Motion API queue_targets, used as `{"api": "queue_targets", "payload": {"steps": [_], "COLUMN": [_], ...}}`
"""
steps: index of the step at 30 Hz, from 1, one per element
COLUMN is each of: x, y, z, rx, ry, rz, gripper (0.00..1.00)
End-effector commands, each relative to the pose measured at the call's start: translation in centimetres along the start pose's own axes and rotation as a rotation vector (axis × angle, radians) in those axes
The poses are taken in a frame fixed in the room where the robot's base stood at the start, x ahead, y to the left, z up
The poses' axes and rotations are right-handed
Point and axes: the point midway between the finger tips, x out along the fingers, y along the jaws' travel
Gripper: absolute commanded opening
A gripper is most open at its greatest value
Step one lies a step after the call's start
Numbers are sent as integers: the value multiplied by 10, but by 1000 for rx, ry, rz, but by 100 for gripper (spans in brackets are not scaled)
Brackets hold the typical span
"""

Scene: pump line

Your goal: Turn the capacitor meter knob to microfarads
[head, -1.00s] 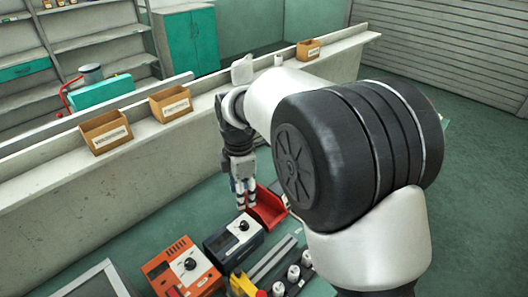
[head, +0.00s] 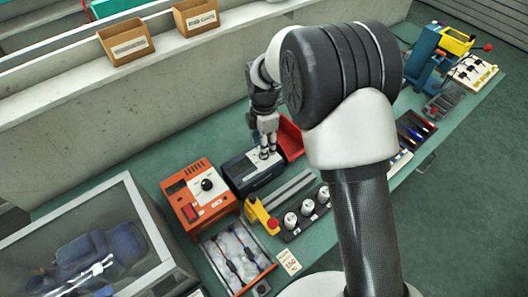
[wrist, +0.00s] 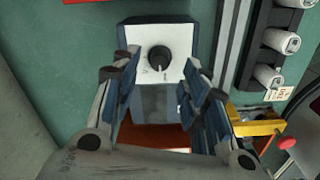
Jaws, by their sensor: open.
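A dark box-shaped meter (head: 240,180) with a white face stands on the green bench; its knob is hidden behind my gripper in the head view. In the wrist view the white face (wrist: 135,72) shows a round black knob (wrist: 161,58) with a pale pointer line directed down. Small marks surround the knob, too small to read. My gripper (head: 268,154) points down over this meter. In the wrist view my gripper (wrist: 160,75) is open, its two fingers either side of the knob's line, empty and apparently not touching it.
An orange meter (head: 200,197) with a black knob (head: 207,185) stands just left. A red bin (head: 291,140) is close behind on the right. A yellow block with a red button (head: 262,216), rails and white knobs (head: 291,220) lie in front.

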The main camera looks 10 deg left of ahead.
Motion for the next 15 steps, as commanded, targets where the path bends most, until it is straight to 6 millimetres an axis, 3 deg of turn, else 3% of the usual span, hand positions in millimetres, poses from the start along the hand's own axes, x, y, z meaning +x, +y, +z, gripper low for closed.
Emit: {"api": "queue_targets", "payload": {"steps": [1,6,15], "x": [12,32,39], "y": [-1,0,0], "z": [0,0,0], "rx": [0,0,0], "ry": [0,0,0], "rz": [-2,-1,1], "gripper": [41,41,41]}}
